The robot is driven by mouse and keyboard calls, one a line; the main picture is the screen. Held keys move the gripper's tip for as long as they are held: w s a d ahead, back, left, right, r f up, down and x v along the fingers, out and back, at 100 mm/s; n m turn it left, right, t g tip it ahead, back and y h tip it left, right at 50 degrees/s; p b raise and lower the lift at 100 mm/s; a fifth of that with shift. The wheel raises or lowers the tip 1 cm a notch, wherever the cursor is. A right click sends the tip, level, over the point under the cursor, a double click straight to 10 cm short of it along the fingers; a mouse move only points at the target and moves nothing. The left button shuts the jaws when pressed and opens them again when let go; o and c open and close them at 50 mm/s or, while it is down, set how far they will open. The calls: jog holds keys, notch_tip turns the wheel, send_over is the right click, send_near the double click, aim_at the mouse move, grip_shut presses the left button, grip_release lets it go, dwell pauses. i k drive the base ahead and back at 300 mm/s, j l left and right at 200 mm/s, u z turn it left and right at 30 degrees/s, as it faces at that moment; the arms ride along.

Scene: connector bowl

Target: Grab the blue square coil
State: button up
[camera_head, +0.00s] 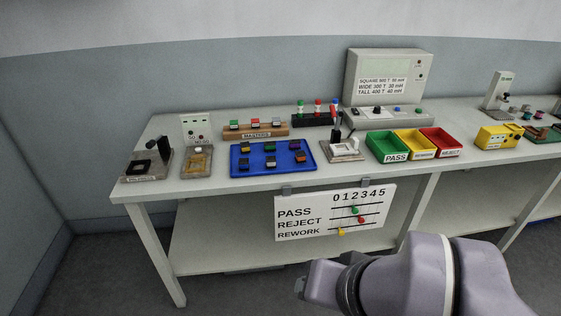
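A blue tray (233,172) on the workbench holds several small dark coils with coloured tops in two rows. The coils are too small for me to tell surely which one is the blue square coil. A wooden block labelled MASTERS (254,134) behind the tray carries more coloured-top pieces. My gripper (301,286) is at the left end of my arm, low in front of the bench and well away from the tray. Its fingers are not clear enough to show whether they are open or shut.
Small fixtures (148,158) stand left of the tray. A lever fixture (343,151) stands on its right, then green (388,147), yellow and red bins. A grey meter box (388,80) is behind. A tally board (335,212) hangs from the bench's front edge.

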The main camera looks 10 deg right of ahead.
aim_at(244, 164)
jog(key=i+j+z, duration=0.55)
jog(key=i+j, duration=0.15)
jog(key=j, duration=0.15)
jog(key=i+j+z, duration=0.2)
jog(key=j, duration=0.15)
jog(key=i+j+z, duration=0.2)
jog(key=j, duration=0.15)
jog(key=i+j+z, duration=0.2)
jog(key=j, duration=0.2)
jog(key=k, duration=0.1)
